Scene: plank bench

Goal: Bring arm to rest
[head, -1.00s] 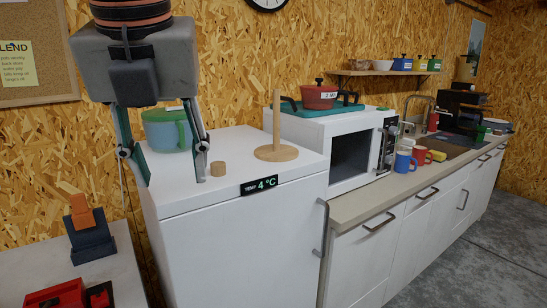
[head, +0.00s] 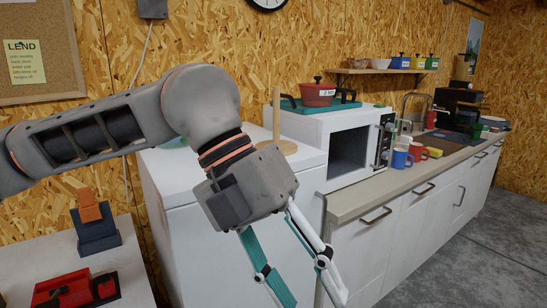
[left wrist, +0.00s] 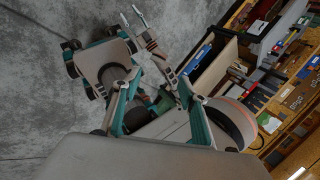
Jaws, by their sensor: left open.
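My left arm reaches in from the left across the head view. Its gripper (head: 312,297) points down and to the right, in front of the white fridge (head: 312,215). The fingers are spread with nothing between them, and their tips lie near the bottom edge. In the left wrist view the open fingers (left wrist: 160,82) frame parts of my own body. What looks like my right gripper (left wrist: 133,14) shows small at the top there, and its jaw state is unclear.
The microwave (head: 315,123) stands open right of the fridge, with a red pot (head: 318,95) on top. Mugs, one of them blue (head: 400,157), stand on the counter (head: 350,204). A side table (head: 130,262) at lower left holds a dark blue block and red items. Floor at right is clear.

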